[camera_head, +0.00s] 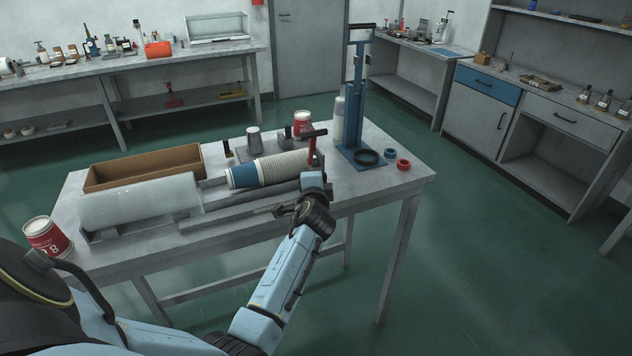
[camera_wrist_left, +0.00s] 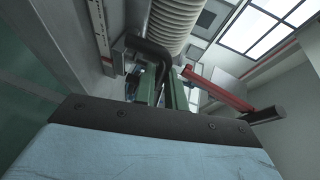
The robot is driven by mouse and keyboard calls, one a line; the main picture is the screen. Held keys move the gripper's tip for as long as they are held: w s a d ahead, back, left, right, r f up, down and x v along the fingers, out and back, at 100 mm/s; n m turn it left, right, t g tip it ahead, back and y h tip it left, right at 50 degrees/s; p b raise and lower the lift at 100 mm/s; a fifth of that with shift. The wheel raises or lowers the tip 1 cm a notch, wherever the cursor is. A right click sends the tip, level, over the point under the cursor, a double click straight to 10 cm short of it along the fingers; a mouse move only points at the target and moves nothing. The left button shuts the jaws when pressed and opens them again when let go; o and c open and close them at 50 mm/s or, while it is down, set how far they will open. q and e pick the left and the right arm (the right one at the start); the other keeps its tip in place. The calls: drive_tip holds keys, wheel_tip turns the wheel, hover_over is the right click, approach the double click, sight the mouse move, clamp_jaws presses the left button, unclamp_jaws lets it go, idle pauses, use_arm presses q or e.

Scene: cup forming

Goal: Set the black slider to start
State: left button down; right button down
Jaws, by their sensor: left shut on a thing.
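My left gripper (camera_head: 312,182) is at the front edge of the grey cup trough on the table, near its right end. In the left wrist view its two green fingers (camera_wrist_left: 164,92) are shut on a bent black handle (camera_wrist_left: 152,50), which I take to be the black slider's. The fingers and handle are hard to make out in the head view. A stack of ribbed pale cups (camera_head: 285,166), with a blue one at its left end, lies in the trough; the pale stack also shows above the fingers in the wrist view (camera_wrist_left: 175,20). My right gripper is not in view.
A red lever with a black crossbar (camera_head: 311,135) stands at the stack's right end. A blue press (camera_head: 357,100) is behind right. A brown box (camera_head: 145,167), a white roll (camera_head: 140,203) and a red-labelled can (camera_head: 46,237) are left. The table's front right is clear.

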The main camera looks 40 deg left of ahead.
use_arm(q)
drive_tip(key=shift+w+d, duration=0.1)
drive_tip(key=c, duration=1.8)
unclamp_jaws()
drive_tip(key=shift+o, duration=0.4)
drive_tip(key=shift+w, duration=0.15)
drive_tip(key=v, duration=1.3)
drive_tip(key=shift+p, duration=0.3)
drive_tip(key=shift+d, duration=0.15)
